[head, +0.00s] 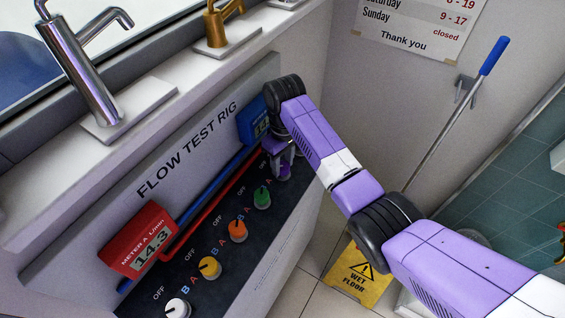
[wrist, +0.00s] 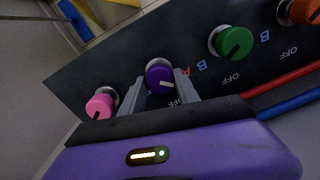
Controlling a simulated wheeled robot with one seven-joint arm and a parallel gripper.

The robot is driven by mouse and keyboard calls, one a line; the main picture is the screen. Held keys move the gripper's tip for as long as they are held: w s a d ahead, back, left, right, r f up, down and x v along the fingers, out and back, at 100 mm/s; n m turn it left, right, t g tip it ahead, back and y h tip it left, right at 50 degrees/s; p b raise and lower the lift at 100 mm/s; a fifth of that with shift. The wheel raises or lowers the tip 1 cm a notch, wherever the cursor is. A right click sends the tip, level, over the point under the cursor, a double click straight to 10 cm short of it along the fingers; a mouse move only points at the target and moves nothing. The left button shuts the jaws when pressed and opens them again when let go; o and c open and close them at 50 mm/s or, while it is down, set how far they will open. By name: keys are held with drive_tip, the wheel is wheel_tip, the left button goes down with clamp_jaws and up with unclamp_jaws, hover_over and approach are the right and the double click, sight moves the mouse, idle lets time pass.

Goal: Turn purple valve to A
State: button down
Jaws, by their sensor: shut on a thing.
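The purple valve (wrist: 158,73) is a round knob with a white pointer, in the wrist view between a pink knob and a green knob. My gripper (wrist: 162,88) is shut on it, one finger on each side. The pointer aims right and slightly down there, apparently between the red A (wrist: 186,71) and the OFF side. In the head view my gripper (head: 277,152) reaches the right end of the panel, and the purple valve (head: 284,172) is partly hidden by it.
Green (head: 262,197), orange (head: 238,231), yellow (head: 209,267) and white (head: 178,308) knobs line the panel. The pink knob (wrist: 100,105) is close beside my left finger in the wrist view. The red meter A (head: 140,240) reads 14.3; the blue meter (head: 254,122) is partly hidden.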

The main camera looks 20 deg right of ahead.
sight(283, 165)
drive_tip(key=shift+n, duration=1.1)
drive_tip(key=c, duration=0.9)
unclamp_jaws()
drive_tip(key=shift+r, duration=0.1)
wheel_tip(283, 165, up, 8)
drive_tip(key=shift+f+b, duration=0.15)
drive_tip(key=shift+b, duration=0.5)
